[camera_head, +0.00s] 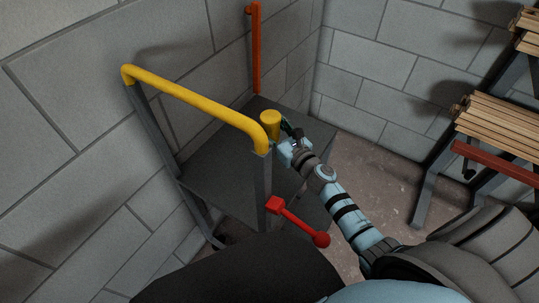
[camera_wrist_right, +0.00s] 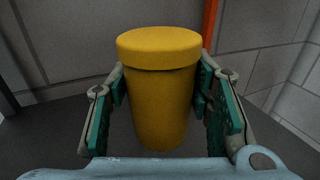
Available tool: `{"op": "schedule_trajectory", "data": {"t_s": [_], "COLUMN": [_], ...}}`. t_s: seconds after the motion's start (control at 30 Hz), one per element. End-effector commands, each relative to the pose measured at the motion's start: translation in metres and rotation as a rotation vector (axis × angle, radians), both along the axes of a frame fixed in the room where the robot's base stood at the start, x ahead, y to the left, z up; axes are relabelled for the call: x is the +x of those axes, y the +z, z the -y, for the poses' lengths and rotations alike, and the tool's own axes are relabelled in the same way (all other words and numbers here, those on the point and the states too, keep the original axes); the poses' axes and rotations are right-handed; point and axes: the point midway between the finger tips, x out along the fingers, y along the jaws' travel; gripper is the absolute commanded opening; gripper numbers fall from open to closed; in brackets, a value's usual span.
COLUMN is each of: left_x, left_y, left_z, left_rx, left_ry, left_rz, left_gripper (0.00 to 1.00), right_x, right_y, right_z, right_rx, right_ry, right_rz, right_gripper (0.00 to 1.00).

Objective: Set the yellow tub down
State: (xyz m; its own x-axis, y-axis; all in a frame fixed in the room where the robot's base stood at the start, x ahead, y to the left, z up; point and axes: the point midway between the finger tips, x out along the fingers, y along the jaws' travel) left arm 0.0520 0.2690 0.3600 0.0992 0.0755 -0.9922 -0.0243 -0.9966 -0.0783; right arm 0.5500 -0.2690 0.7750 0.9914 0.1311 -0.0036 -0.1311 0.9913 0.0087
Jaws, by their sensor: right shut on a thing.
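The yellow tub (camera_head: 269,122) is a small upright cylinder with a wider lid, seen behind the end of the yellow rail in the head view. In the right wrist view the tub (camera_wrist_right: 158,95) stands upright between the pads of my right gripper (camera_wrist_right: 160,110), which is shut on its sides. In the head view my right gripper (camera_head: 287,136) reaches in from the lower right. The dark grey platform (camera_head: 215,165) lies below the tub. I cannot tell whether the tub's base touches it. My left gripper is not in view.
A yellow rail (camera_head: 195,100) on dark posts runs along the platform's near left side. A red lever (camera_head: 298,222) juts from the front post. A red upright bar (camera_head: 256,50) stands at the back. Slatted wooden racks (camera_head: 505,120) stand at right.

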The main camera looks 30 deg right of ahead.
Motion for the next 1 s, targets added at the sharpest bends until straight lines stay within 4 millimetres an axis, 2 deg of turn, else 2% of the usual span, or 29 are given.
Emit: {"op": "schedule_trajectory", "data": {"t_s": [0.03,0.3,0.53,0.7,0.73,0.83,1.0], "left_x": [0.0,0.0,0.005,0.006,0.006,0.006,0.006], "left_y": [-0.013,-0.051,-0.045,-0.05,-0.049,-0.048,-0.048], "left_z": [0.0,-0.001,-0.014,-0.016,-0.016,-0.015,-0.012], "left_rx": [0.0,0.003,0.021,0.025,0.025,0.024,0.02], "left_ry": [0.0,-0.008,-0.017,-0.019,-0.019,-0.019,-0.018], "left_rz": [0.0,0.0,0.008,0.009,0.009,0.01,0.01], "left_gripper": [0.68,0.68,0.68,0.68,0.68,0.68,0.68], "right_x": [0.001,0.0,0.0,0.0,0.0,0.0,0.0], "right_y": [-0.013,-0.057,-0.053,-0.058,-0.057,-0.057,-0.057], "right_z": [0.0,0.0,0.0,0.0,0.0,0.0,0.0], "right_rx": [0.0,0.0,0.0,-0.001,-0.001,0.0,0.0], "right_ry": [0.001,0.002,0.002,0.002,0.001,0.001,0.001], "right_rz": [0.003,0.003,0.003,0.003,0.001,0.001,0.001], "right_gripper": [0.07,0.07,0.07,0.07,0.52,0.67,0.67]}}
